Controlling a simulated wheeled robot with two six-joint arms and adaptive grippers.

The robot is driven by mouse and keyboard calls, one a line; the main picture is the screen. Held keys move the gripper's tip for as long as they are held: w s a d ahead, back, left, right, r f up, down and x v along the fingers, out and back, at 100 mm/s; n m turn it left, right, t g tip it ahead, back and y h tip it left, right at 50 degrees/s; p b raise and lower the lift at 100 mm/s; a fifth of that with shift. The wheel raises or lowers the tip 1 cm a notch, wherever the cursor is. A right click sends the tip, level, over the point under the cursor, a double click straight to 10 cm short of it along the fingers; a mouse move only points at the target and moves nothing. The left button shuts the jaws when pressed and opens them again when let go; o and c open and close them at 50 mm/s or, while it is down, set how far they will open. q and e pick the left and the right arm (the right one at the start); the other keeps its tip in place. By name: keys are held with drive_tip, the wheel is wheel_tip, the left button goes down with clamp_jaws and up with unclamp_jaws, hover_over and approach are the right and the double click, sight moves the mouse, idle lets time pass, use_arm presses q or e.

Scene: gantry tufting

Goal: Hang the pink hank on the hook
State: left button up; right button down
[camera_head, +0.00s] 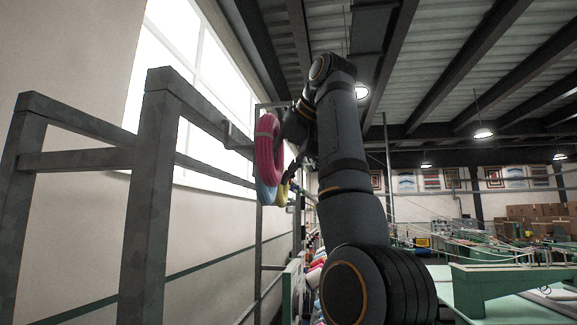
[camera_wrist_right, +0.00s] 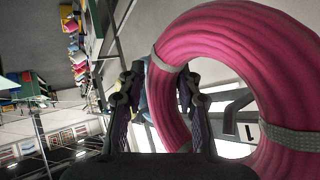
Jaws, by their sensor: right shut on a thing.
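The pink hank (camera_head: 268,146) is a thick ring with pale bands, held high beside the grey metal rack in the head view. It fills the right of the right wrist view (camera_wrist_right: 235,30). My right gripper (camera_wrist_right: 160,85) is shut on the near side of its ring. In the head view that gripper is mostly hidden behind the hank and my arm. A grey hook (camera_head: 233,138) juts from the rack just left of the hank. A dark bracket-like piece (camera_wrist_right: 232,112), perhaps the hook, shows through the ring's opening; I cannot tell whether they touch. My left gripper is out of view.
A blue hank (camera_head: 265,193) and a yellow hank (camera_head: 282,194) hang just below and behind the pink one. Grey rack posts (camera_head: 150,200) and rails stand at the left, before a wall and window. A green table (camera_head: 510,285) is at lower right.

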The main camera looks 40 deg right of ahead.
drive_tip(key=shift+w+a+p, duration=0.5)
drive_tip(key=shift+w+a, duration=0.25)
drive_tip(key=shift+w, duration=0.1)
drive_tip(key=shift+w+a+f+b, duration=0.3)
drive_tip(key=shift+a+f+b, duration=0.15)
drive_tip(key=shift+f, duration=0.2)
drive_tip(key=shift+w+a+f+b, duration=0.3)
drive_tip(key=shift+a+f, duration=0.15)
drive_tip(key=shift+f, duration=0.2)
drive_tip(key=c, duration=0.8)
unclamp_jaws()
drive_tip(key=shift+c, duration=0.2)
